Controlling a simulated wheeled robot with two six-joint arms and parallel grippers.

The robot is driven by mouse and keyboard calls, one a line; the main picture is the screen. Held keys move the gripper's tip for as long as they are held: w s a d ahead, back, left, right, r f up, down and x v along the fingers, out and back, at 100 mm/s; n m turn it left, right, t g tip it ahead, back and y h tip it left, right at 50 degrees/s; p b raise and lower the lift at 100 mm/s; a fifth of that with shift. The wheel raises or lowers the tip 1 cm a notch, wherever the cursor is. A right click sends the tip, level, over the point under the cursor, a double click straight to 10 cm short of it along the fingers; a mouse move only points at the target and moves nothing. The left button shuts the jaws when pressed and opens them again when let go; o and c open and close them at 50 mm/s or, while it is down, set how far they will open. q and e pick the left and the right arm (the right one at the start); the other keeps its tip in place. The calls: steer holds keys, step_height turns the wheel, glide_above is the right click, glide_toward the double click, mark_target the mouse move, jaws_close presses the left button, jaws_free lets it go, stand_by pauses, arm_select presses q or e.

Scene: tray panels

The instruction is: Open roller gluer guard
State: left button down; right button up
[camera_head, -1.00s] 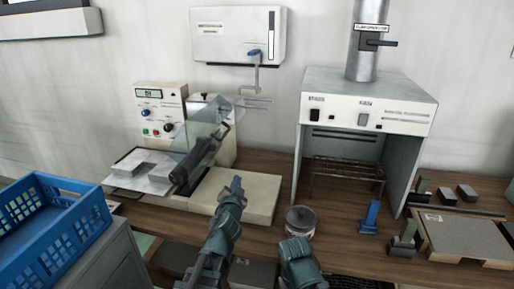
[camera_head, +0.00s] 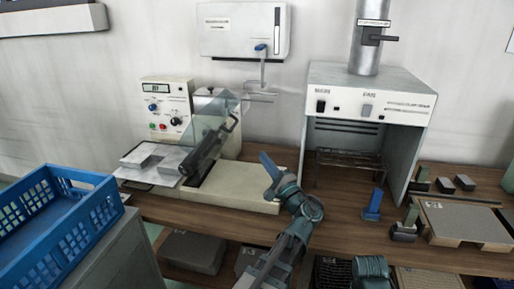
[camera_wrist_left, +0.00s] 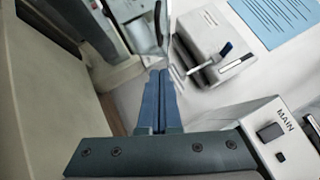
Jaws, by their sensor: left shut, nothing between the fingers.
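The roller gluer is a cream machine with a control panel (camera_head: 166,108) and a low, flat bed (camera_head: 237,190). A clear guard (camera_head: 208,108) slopes over its dark roller (camera_head: 208,153). I cannot tell how far the guard is raised. My left gripper (camera_head: 267,164) is shut and empty, in front of and right of the guard, apart from it in the head view. Its blue fingers (camera_wrist_left: 160,98) lie together in the wrist view. My right gripper's fingers are not visible; only a teal part of that arm shows at the bottom edge.
A grey fume hood (camera_head: 372,87) stands right of the gluer. A blue stand (camera_head: 373,204) sits before it. A white wall box (camera_head: 243,29) with a blue-handled lever (camera_head: 261,48) hangs above. A blue crate (camera_head: 62,235) is at the left.

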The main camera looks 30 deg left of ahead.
mark_target(217, 124)
arm_select(q)
steer(key=s+a+p+x, duration=0.1)
steer(key=p+x, duration=0.3)
steer(key=x, duration=0.8)
steer(key=shift+s+a+r, duration=0.2)
steer(key=shift+s+r, duration=0.15)
steer(key=shift+s, duration=0.35)
steer(key=r+p, duration=0.1)
steer(key=p, duration=0.1)
steer(key=a+r+n+p, duration=0.1)
steer(key=p, duration=0.1)
steer(key=shift+s+a+r+g+h, duration=0.2)
steer(key=shift+a+r+g+h, duration=0.1)
steer(key=shift+g, duration=0.1)
steer(key=shift+d+f, duration=0.1)
steer(key=shift+d, duration=0.05)
